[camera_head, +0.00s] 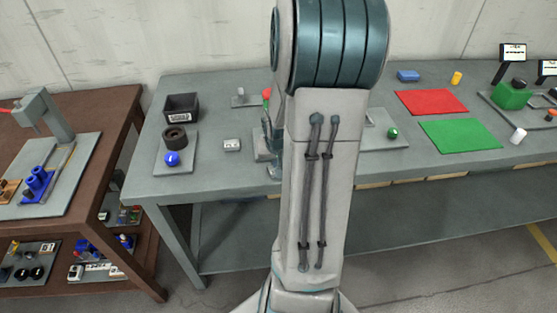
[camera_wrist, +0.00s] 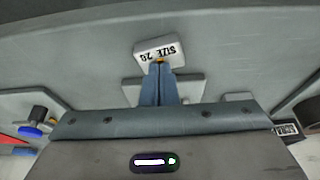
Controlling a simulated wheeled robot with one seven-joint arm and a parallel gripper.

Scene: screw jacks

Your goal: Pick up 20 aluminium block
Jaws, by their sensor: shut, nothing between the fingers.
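A pale grey aluminium block (camera_wrist: 156,49) marked "SIZE 20" shows upside down in the wrist view, on a grey surface just beyond my fingertips. My gripper (camera_wrist: 160,64) is shut and empty. Its tips overlap the near edge of the block in the picture; I cannot tell whether they touch it. A small pale labelled block (camera_head: 232,145) lies on the grey table there, left of my arm. Its label is too small to read, so I cannot tell whether it is the same block.
On the grey table (camera_head: 225,179), a black box (camera_head: 182,107) and a plate with a blue ball (camera_head: 172,158) stand at left. Red (camera_head: 431,102) and green (camera_head: 459,136) mats lie at right. A brown table (camera_head: 112,148) stands at far left.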

